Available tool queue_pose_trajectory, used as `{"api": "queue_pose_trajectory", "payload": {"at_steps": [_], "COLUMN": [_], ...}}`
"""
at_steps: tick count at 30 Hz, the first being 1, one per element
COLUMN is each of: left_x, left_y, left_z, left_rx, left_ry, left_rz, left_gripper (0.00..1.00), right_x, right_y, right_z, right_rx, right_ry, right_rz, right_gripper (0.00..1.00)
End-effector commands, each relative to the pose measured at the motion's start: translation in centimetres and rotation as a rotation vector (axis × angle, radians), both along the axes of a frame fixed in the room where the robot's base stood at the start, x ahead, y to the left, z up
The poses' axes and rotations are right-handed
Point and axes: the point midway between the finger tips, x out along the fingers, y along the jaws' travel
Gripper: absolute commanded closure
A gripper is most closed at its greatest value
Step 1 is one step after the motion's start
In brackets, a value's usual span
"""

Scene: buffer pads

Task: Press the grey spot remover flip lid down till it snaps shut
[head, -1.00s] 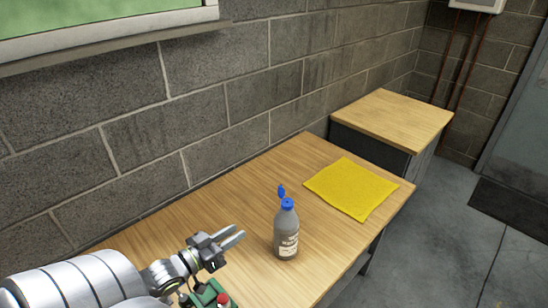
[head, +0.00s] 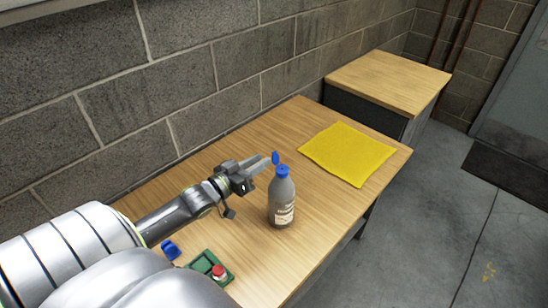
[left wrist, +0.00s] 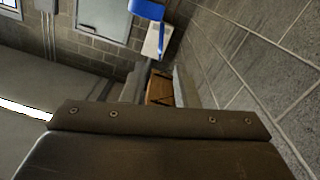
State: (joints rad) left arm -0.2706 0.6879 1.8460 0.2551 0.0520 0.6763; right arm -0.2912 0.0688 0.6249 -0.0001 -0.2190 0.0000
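The grey spot remover bottle (head: 282,203) stands upright on the wooden table in the head view. Its blue flip lid (head: 276,158) stands up, open, on the left side of the blue cap (head: 283,171). The raised lid also shows at the top of the left wrist view (left wrist: 147,10). My left gripper (head: 262,164) is just left of the lid, at about cap height in the picture. Its fingers (left wrist: 158,88) show a gap between them with nothing held. I cannot tell whether a fingertip touches the lid. My right gripper is not in view.
A yellow cloth (head: 348,153) lies flat behind the bottle to the right. A green box with a red button (head: 217,270) and a blue object (head: 170,249) are near the front left. A block wall (head: 200,95) runs along the table's back. A second wooden-topped cabinet (head: 390,80) stands beyond.

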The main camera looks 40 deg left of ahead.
Motion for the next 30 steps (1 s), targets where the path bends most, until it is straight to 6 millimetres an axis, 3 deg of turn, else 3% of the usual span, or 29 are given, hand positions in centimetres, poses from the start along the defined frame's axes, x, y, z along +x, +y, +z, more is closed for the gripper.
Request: {"api": "queue_pose_trajectory", "payload": {"at_steps": [1, 12, 18, 28, 30], "left_x": [0.8, 4.8, 6.2, 6.4, 6.4], "left_y": [-0.1, -0.6, -0.8, -0.8, -0.8], "left_z": [-0.4, -0.3, -0.1, 0.0, 0.0], "left_rx": [0.002, 0.001, 0.001, 0.0, 0.0], "left_ry": [-0.006, -0.004, -0.003, 0.0, 0.0], "left_rz": [-0.002, 0.002, 0.001, 0.001, 0.0], "left_gripper": [0.73, 0.73, 0.73, 0.73, 0.8], "right_x": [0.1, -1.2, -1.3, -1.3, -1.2], "right_y": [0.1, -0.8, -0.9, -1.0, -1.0], "right_z": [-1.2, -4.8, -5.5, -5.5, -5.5], "right_rx": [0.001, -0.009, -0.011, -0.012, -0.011], "right_ry": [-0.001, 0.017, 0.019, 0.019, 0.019], "right_rz": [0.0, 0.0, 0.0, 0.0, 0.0], "right_gripper": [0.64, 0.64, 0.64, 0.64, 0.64]}}
